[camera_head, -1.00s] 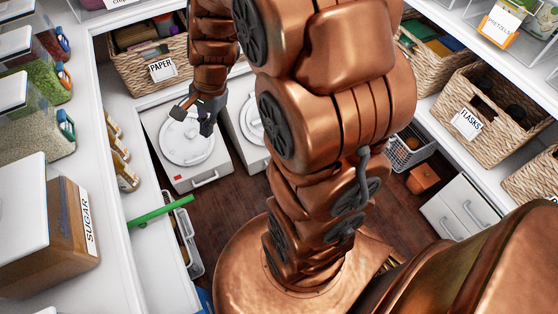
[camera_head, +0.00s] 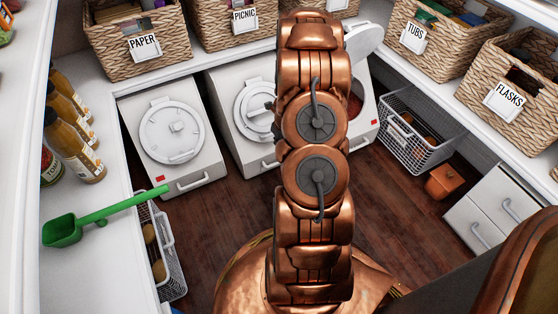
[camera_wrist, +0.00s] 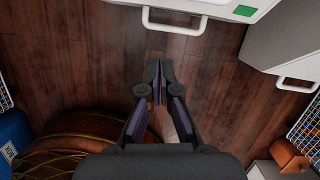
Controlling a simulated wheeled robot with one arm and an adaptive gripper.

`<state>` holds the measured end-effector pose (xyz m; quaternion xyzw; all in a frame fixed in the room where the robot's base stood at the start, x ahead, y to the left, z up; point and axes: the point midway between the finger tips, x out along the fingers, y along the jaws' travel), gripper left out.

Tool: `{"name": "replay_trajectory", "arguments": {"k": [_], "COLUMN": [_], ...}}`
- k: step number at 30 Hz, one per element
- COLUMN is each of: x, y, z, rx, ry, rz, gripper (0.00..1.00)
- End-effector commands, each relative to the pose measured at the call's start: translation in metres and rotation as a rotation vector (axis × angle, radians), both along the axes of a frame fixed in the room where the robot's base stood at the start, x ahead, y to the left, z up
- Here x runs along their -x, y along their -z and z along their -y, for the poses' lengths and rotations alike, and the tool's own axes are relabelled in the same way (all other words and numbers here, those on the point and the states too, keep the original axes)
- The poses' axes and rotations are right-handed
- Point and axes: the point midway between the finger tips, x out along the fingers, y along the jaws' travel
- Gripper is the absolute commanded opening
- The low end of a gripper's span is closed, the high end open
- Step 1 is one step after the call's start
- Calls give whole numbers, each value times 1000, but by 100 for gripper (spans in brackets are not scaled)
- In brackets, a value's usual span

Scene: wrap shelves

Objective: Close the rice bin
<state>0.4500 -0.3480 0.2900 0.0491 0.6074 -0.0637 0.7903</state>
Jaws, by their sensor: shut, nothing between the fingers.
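Three white floor bins stand in a row at the back in the head view. The left bin (camera_head: 178,140) has a round lid lying shut and a red mark on its front. The middle bin (camera_head: 232,108) has its round lid down, partly hidden by my arm. The right bin (camera_head: 368,120) has its lid (camera_head: 364,38) raised, with dark reddish contents inside. I cannot read which one is the rice bin. My gripper (camera_wrist: 159,72) is shut and empty over the wooden floor in the wrist view, in front of a bin with a green mark (camera_wrist: 245,10).
A green scoop (camera_head: 100,215) lies on the left counter beside several bottles (camera_head: 75,140). Wicker baskets, including the flasks basket (camera_head: 510,95), line the shelves. A wire basket (camera_head: 415,135) and white drawers (camera_head: 500,205) stand at right. Bare floor (camera_head: 215,215) lies before the bins.

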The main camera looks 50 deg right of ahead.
Motion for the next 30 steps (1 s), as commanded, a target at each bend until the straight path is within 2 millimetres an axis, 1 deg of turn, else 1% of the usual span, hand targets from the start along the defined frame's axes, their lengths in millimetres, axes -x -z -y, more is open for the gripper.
{"name": "replay_trajectory", "arguments": {"k": [1, 3, 6, 9, 11, 14, 27, 30], "x": [6, 12, 17, 18, 17, 14, -5, -10], "y": [22, 34, 45, 52, 58, 72, 148, 142], "z": [9, 18, 25, 27, 27, 28, 34, 38], "rx": [-1, -1, -3, -5, -5, -6, -4, 1], "ry": [55, 114, 163, 179, 180, 178, 176, 176], "rz": [-6, -10, -14, -15, -15, -16, -15, -13], "gripper": [0, 0, 0, 0, 0, 0, 0, 0]}}
